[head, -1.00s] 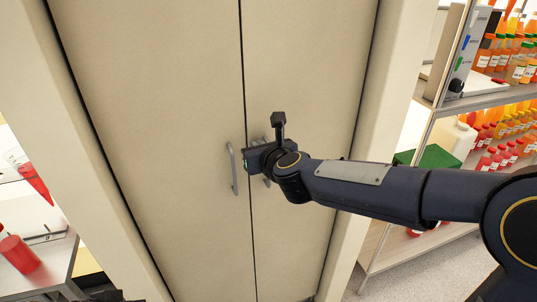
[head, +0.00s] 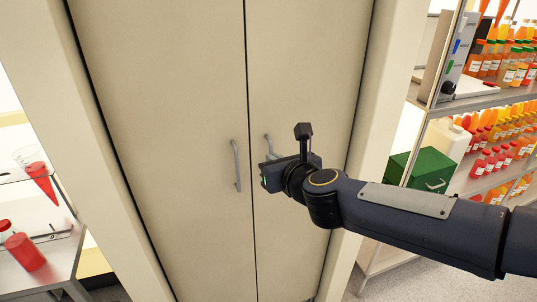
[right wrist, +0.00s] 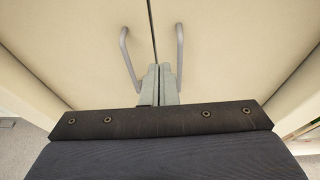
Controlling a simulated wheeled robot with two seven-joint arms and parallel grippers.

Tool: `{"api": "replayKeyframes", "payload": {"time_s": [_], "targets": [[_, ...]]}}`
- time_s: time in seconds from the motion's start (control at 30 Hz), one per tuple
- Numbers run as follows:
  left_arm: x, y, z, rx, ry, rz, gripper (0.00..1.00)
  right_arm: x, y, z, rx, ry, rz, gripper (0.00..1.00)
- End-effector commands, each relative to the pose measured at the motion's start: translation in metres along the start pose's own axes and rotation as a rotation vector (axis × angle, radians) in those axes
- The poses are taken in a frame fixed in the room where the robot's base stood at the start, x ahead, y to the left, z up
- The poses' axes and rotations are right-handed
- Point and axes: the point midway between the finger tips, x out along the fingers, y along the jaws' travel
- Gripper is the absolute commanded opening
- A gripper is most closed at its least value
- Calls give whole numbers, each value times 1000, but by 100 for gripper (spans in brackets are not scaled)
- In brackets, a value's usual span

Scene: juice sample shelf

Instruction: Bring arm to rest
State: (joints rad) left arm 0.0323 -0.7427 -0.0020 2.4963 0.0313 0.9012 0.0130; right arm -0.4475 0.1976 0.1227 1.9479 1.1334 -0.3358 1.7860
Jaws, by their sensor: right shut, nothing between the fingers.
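My right gripper (right wrist: 158,84) is shut and empty in the right wrist view, with its two grey fingers pressed together. It points at the tall beige cabinet (head: 190,90), between the two door handles in that view. In the head view my right arm comes in from the right, and the gripper (head: 264,162) is in front of the right door near its handle (head: 270,145). I cannot tell if it touches the door. The left handle (head: 236,165) stands free. Both cabinet doors are shut. My left gripper does not show.
A shelf unit (head: 470,103) with several orange, yellow and red bottles stands at the right, with a green box (head: 425,167) on it. At the left, a bench (head: 62,245) holds a red bottle (head: 24,252) and a red cone-shaped vessel (head: 40,180).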

Motion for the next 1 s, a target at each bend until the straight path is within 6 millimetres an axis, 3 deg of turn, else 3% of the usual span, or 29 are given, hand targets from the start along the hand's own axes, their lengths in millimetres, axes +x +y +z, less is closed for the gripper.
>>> {"api": "replayKeyframes", "payload": {"time_s": [0.1,0.33,0.47,0.53,0.67,0.8,0.9,1.0], "targets": [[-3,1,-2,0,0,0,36,-19,1,2,0,-1,-1,0],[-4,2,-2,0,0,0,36,-40,-3,1,-69,-11,13,0],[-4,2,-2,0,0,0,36,-70,-18,-1,-413,-50,78,0],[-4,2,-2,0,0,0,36,-97,-27,-13,-721,-65,130,0],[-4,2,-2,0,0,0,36,-154,-41,-68,-1373,-40,271,0],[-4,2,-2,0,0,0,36,-212,-53,-144,-1948,34,502,0],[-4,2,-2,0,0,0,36,-243,-60,-186,-2194,75,672,0],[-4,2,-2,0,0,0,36,-265,-64,-214,-2335,96,806,0]]}}
